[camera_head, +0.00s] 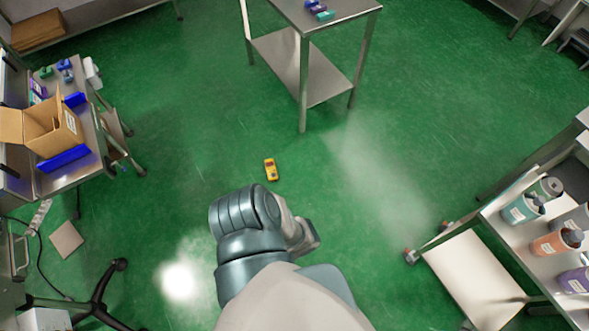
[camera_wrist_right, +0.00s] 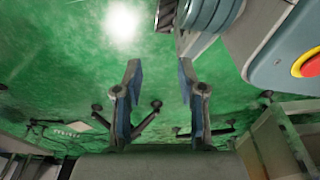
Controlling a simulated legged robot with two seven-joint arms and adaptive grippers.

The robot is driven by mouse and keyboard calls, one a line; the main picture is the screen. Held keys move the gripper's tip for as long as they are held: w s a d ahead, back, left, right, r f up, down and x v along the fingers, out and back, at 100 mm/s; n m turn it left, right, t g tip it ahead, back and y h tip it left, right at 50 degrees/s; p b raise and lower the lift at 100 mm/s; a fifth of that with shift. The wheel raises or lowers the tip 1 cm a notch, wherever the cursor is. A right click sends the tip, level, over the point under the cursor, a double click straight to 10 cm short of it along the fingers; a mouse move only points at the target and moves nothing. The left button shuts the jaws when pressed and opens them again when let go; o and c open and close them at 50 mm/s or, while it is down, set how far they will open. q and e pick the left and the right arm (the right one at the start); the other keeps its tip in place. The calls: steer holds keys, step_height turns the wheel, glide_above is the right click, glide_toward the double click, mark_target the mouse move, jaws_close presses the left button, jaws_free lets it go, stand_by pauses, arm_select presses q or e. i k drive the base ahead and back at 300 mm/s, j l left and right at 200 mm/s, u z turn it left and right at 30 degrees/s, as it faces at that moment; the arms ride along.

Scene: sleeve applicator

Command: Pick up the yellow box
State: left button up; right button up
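A small yellow box (camera_head: 271,169) with dark and red markings lies on the green floor near the middle of the head view. It lies just beyond my grey and teal body part at the bottom of that view. I do not make out the yellow box in the right wrist view. My right gripper (camera_wrist_right: 160,75) shows there with its two blue-padded fingers apart and nothing between them. Green floor lies behind the fingers. I cannot make out the left gripper in either view.
A metal table (camera_head: 326,12) with small blue and purple items stands at the top. A bench at left holds an open cardboard box (camera_head: 67,118) and blue bins. A shelf at right holds bottles (camera_head: 557,242). A chair base (camera_head: 103,293) is at lower left. Floor around the yellow box is clear.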

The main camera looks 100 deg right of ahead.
mark_target(270, 169)
steer(key=z, duration=3.15)
steer(key=i+l, duration=0.1)
